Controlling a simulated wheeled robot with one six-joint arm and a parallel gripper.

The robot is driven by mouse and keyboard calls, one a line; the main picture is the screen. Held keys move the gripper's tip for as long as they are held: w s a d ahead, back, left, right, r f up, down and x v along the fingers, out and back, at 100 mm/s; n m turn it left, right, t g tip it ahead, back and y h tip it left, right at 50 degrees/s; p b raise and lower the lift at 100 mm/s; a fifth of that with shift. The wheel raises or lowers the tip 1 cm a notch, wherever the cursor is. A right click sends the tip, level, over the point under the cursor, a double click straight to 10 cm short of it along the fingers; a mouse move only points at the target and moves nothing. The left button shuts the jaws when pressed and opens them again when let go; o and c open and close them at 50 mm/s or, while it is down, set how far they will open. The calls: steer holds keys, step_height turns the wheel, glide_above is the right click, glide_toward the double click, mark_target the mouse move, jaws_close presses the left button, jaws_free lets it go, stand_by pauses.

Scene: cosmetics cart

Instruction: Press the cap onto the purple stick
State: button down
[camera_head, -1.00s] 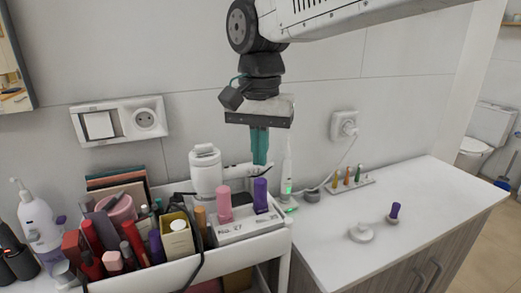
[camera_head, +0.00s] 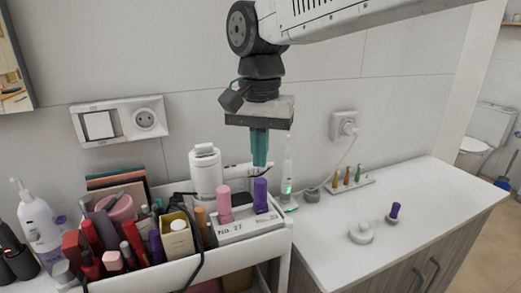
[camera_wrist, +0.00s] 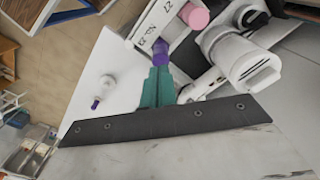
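A purple stick (camera_head: 261,195) stands upright in a white rack (camera_head: 240,231) at the cart's right end, beside a pink one (camera_head: 224,204). I cannot tell where its cap ends or how far on it sits. In the wrist view the purple top (camera_wrist: 159,52) shows just beyond my fingertips. My gripper (camera_head: 259,164) points down with its teal fingers together, a small gap above the purple top; nothing shows between them. The fingers also show in the wrist view (camera_wrist: 158,72).
A white cylindrical device (camera_head: 205,172) stands close left of the rack. A white electric toothbrush (camera_head: 288,170) stands behind right. Cosmetics crowd the cart's left side. The white counter (camera_head: 440,205) holds a round white piece (camera_head: 361,233) and a strip of small coloured items (camera_head: 350,182).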

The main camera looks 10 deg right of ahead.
mark_target(260, 182)
steer(key=shift+f, duration=1.8)
steer(key=shift+r, duration=0.1)
steer(key=shift+r, duration=3.45)
